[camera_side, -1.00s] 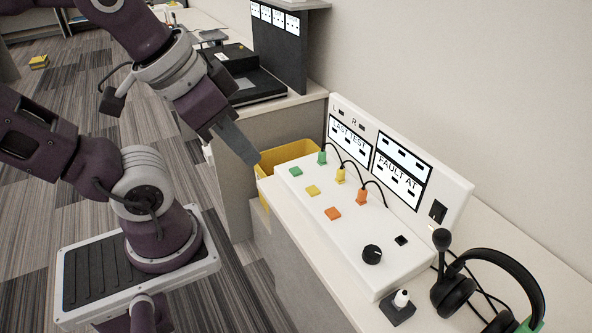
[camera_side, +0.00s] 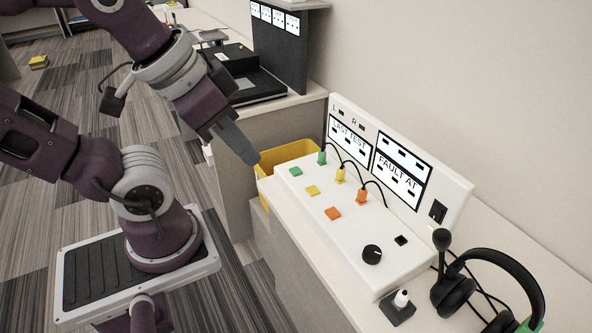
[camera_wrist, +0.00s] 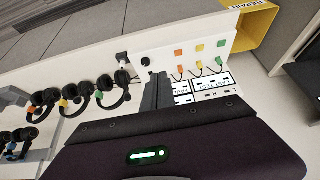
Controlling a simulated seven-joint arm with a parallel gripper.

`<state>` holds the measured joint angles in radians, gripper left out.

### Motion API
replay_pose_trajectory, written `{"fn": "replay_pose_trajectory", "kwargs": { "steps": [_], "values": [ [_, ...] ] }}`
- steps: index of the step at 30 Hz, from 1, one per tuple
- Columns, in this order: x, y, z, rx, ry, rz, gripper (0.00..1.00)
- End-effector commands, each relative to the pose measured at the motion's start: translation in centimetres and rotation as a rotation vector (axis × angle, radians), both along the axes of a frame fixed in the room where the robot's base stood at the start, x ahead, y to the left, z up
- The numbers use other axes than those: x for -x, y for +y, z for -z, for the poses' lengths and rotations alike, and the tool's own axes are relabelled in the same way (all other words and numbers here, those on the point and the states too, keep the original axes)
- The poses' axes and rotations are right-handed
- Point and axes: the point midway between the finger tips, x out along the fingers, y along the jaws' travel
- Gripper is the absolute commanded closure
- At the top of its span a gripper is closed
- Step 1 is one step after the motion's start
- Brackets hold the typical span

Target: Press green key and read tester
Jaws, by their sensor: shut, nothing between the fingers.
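The white tester (camera_side: 350,225) stands on the bench in the side view, with its sloped panel in front and an upright back panel. The green key (camera_side: 296,171) is at the panel's far left end, with a yellow key (camera_side: 313,190) and an orange key (camera_side: 333,213) nearer. Two screens on the back panel read "LAST TEST" (camera_side: 350,139) and "FAULT AT" (camera_side: 401,177). My gripper (camera_side: 253,158) is shut and empty, in the air to the left of the green key and apart from it. In the wrist view the green key (camera_wrist: 221,43) lies right of my fingers (camera_wrist: 157,80).
A yellow bin (camera_side: 290,152), marked "REPAIR" in the wrist view (camera_wrist: 262,8), is beyond the tester's far end. Cables with green, yellow and orange plugs rise behind the keys. A black knob (camera_side: 372,254) and a headset (camera_side: 490,285) are at the near end.

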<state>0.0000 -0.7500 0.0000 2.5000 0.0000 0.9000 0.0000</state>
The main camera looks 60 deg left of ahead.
Motion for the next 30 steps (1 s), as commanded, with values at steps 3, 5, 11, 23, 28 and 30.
{"fn": "replay_pose_trajectory", "kwargs": {
  "steps": [3,5,11,23,28,30],
  "values": [
    [0.0,0.0,0.0,0.0,0.0,0.0,1.0],
    [0.0,0.0,0.0,0.0,0.0,0.0,1.0],
    [0.0,0.0,0.0,0.0,0.0,0.0,1.0],
    [-7.8,6.5,0.3,-0.224,-0.041,-0.019,1.0],
    [-13.6,12.7,1.8,-0.394,-0.056,0.042,1.0],
    [-15.8,15.2,2.9,-0.452,-0.06,0.087,1.0]
  ]
}}
